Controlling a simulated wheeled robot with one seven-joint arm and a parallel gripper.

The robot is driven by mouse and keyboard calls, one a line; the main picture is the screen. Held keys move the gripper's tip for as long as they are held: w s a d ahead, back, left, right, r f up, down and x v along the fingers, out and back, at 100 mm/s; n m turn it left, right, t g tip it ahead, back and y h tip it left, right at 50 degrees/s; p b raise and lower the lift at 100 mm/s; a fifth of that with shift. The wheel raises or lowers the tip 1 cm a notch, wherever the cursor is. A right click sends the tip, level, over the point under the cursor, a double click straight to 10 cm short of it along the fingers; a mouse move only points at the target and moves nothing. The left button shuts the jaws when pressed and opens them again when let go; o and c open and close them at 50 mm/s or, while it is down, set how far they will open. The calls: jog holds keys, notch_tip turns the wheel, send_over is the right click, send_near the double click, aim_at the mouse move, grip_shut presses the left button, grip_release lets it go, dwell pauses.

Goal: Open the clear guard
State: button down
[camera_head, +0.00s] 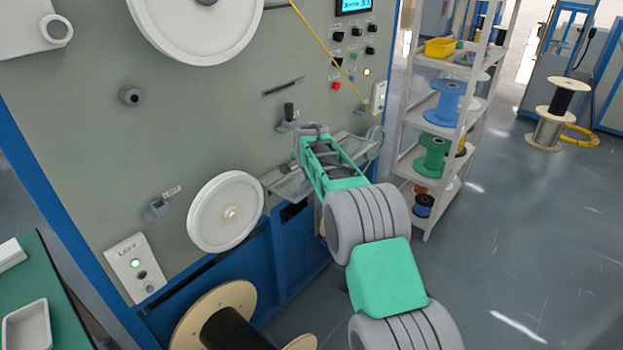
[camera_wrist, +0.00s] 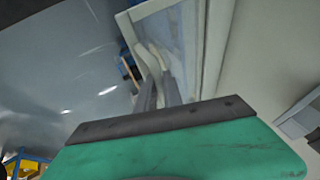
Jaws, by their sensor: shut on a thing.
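The clear guard (camera_head: 288,188) is a see-through panel on the front of the grey machine. In the head view it shows on both sides of my arm and sticks out from the machine's face; my arm hides its middle. In the wrist view its pale frame and glassy pane (camera_wrist: 184,38) fill the upper middle. My gripper (camera_wrist: 150,56) has its fingers close together at the guard, shut on it; the exact gripped part is hard to make out. In the head view my gripper (camera_head: 314,130) is at the guard's middle, its fingertips mostly hidden.
A black lever (camera_head: 288,112) sticks out just above the guard. A white wheel (camera_head: 226,212) is to the left, with a wooden spool (camera_head: 222,304) below it. A white shelf rack (camera_head: 432,160) with spools stands at right.

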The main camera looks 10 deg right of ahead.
jog(key=c, duration=1.6)
grip_release()
jog(key=shift+w+a, duration=0.1)
jog(key=shift+a, duration=0.05)
jog(key=shift+o, duration=0.5)
jog(key=b+v, duration=0.1)
jog(key=v, duration=0.6)
jog(key=shift+s+r+b, duration=0.25)
jog(key=shift+s+b, duration=0.05)
jog(key=shift+b, duration=0.05)
jog(key=s+r+n+g, duration=0.1)
jog(key=s+r+n, duration=0.15)
jog(key=s, duration=0.85)
jog(key=s+r+n, duration=0.1)
jog(key=s+n, duration=0.3)
jog(key=s, duration=0.6)
jog(key=s+f+n, duration=0.2)
jog(key=s+f, duration=0.2)
jog(key=s, duration=0.5)
jog(key=s+f+n+g+y, duration=0.1)
jog(key=s+f+n, duration=0.2)
jog(key=s, duration=0.7)
jog(key=shift+s+f, duration=0.15)
jog(key=shift+f, duration=0.35)
